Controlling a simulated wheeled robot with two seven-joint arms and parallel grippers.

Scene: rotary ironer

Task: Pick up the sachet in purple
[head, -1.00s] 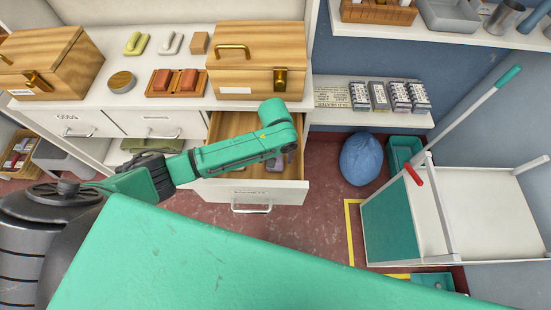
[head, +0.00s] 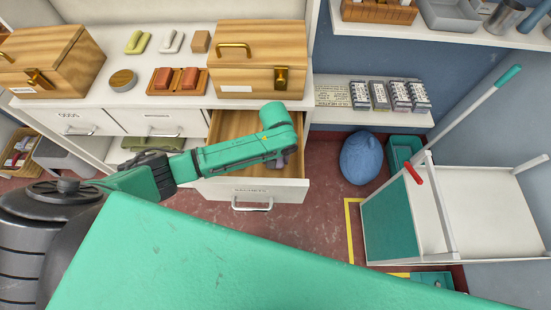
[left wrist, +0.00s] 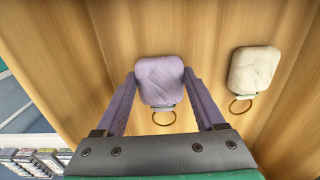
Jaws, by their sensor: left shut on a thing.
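The purple sachet (left wrist: 160,82) has a brass ring hanging from its near end. It lies in the open wooden-bottomed drawer (head: 232,124). My left gripper (left wrist: 160,75) reaches down into the drawer, with its two purplish fingers shut on the sachet's sides. I cannot tell whether the sachet is clear of the drawer bottom. A cream sachet (left wrist: 254,69) with its own ring lies apart to the right in the left wrist view. In the head view my left arm (head: 235,155) covers most of the drawer's inside. My right gripper is not in view.
The drawer front (head: 250,190) stands out from the cabinet. A wooden chest (head: 260,60) sits on the counter above it. A blue sack (head: 361,158) and a white cart (head: 490,210) stand on the floor to the right.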

